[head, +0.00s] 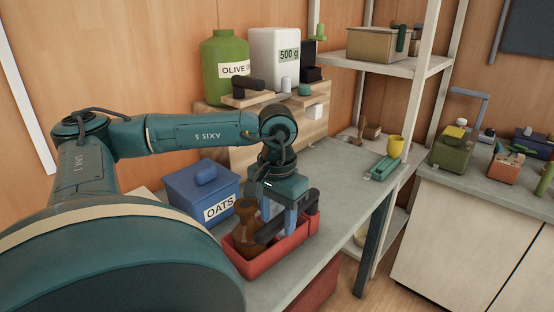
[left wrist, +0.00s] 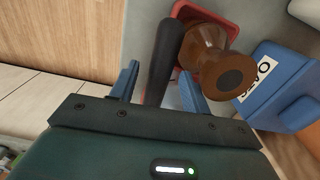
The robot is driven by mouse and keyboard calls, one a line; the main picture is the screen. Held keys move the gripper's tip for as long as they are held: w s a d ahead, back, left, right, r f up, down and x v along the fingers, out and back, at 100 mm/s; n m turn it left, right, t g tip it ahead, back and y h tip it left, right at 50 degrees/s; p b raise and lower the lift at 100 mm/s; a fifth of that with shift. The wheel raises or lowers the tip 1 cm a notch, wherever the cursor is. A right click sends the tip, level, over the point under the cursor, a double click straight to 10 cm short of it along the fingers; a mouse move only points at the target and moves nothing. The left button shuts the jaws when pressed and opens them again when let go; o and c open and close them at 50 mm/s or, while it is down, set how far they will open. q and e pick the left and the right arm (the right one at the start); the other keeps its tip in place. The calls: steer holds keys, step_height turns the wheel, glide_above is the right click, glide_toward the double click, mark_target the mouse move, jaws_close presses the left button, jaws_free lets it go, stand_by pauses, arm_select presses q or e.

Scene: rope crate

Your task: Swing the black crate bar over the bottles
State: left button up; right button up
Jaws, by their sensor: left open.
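The red crate (head: 250,269) stands on the grey counter, with a brown bottle (head: 243,215) in it. The black bar (head: 268,233) shows low at the crate, partly hidden by my left gripper (head: 278,218). That gripper points down over the crate and its two blue fingers are open. In the left wrist view the black bar (left wrist: 164,58) reaches between the spread fingers (left wrist: 160,86), and I cannot tell whether it touches either. The brown bottle (left wrist: 208,40) is close beside it, and the red crate rim (left wrist: 226,14) shows behind. My right gripper is not in view.
A blue OATS box (head: 190,187) stands left of the crate. A green OLIVE jar (head: 222,65) and a white 500 g canister (head: 272,55) stand on a wooden riser behind.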

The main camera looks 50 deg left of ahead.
arm_select(q)
step_height(320, 180, up, 13)
steer(key=p, duration=0.3)
steer(key=shift+c, duration=0.4)
